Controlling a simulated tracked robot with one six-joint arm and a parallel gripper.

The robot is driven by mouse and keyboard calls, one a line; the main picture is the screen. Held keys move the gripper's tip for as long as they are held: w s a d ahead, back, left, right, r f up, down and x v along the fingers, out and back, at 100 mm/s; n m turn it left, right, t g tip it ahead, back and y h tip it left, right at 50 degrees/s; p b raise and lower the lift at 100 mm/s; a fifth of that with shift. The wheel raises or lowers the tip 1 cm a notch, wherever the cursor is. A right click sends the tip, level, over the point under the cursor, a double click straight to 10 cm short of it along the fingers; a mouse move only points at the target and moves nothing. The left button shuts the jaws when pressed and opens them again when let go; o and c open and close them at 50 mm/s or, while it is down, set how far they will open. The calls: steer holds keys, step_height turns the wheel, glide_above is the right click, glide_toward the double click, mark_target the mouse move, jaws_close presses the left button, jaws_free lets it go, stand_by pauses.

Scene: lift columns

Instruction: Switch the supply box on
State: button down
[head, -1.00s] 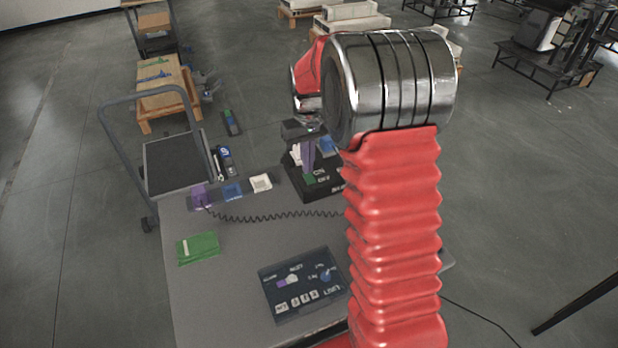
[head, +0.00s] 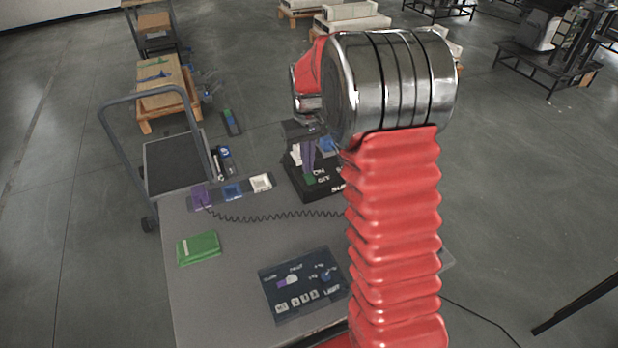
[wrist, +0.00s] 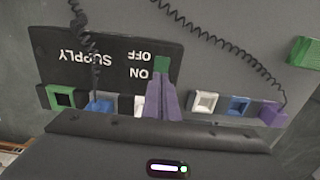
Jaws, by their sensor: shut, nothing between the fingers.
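The supply box (head: 318,194) is a black box with white SUPPLY, ON and OFF lettering; it stands at the table's far edge, partly behind my arm in the head view. In the wrist view the box (wrist: 100,70) appears upside down. A green switch piece (wrist: 162,63) sits beside the ON and OFF words. My gripper (wrist: 161,78) has purple fingers, shut and empty, with the tips at the switch's near edge on the ON side. Whether they touch it I cannot tell. In the head view my gripper (head: 309,174) points down at the box.
A strip beside the box carries a white socket (head: 261,182), a blue socket (head: 232,190) and a purple piece (head: 201,197) with a coiled cord (head: 270,215). A green block (head: 198,247) and a dark control panel (head: 302,285) lie on the table. A grey cart (head: 172,165) stands at left.

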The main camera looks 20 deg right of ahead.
steer(key=shift+f, duration=0.7)
stand_by(0.8)
step_height(320, 180, up, 7)
stand_by(1.2)
stand_by(0.4)
